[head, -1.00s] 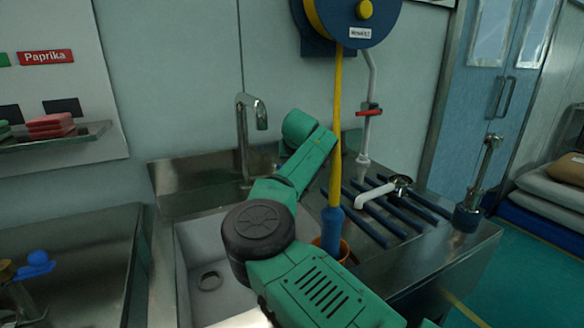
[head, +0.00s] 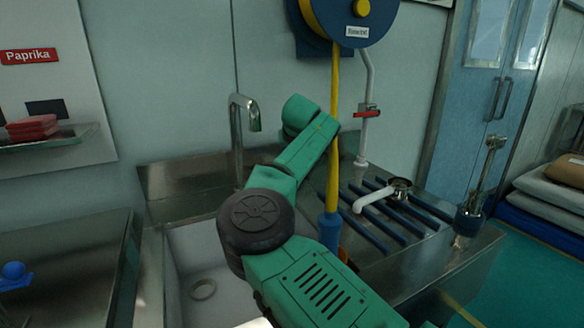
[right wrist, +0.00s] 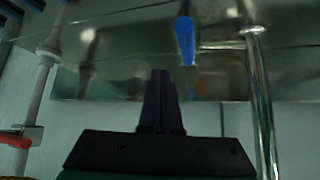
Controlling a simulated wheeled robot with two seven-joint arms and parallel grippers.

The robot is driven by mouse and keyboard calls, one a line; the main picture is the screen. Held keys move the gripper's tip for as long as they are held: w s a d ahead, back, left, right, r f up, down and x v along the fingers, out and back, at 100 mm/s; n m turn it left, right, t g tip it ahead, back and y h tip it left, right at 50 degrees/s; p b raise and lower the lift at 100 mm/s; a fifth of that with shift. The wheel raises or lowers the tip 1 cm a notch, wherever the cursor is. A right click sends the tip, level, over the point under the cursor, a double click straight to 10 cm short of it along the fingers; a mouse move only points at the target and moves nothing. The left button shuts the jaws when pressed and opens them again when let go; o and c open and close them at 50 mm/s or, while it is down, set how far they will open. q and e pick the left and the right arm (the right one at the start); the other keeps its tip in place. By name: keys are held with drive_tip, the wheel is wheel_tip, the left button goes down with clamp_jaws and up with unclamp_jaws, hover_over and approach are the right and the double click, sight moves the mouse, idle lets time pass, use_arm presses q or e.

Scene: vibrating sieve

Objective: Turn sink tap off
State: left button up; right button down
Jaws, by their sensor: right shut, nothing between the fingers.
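The sink tap (head: 237,140) is a chrome pipe with a bent spout, upright at the back of the sink (head: 197,245). It also shows as a shiny pipe (right wrist: 262,105) at the right of the right wrist view. A blue lever (right wrist: 184,40) sits near the pipe's base, toward the top of that view. My right gripper (right wrist: 160,78) is shut and empty, its dark fingertips just left of the lever in the picture; I cannot tell whether they touch. In the head view my green right arm hides the gripper and lever. My left gripper is not in view.
A hose reel (head: 350,15) hangs above, its yellow hose (head: 334,120) close beside my arm. A white pipe with a red valve (head: 367,111) stands on the right. A ribbed drainer (head: 385,215) and metal fixture (head: 472,205) are further right.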

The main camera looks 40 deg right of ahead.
drive_tip(key=a+r, duration=0.4)
drive_tip(key=r, duration=0.1)
drive_tip(key=shift+w+a, duration=0.15)
drive_tip(key=shift+w, duration=0.15)
drive_tip(key=shift+a+r, duration=0.1)
drive_tip(key=shift+r, duration=0.1)
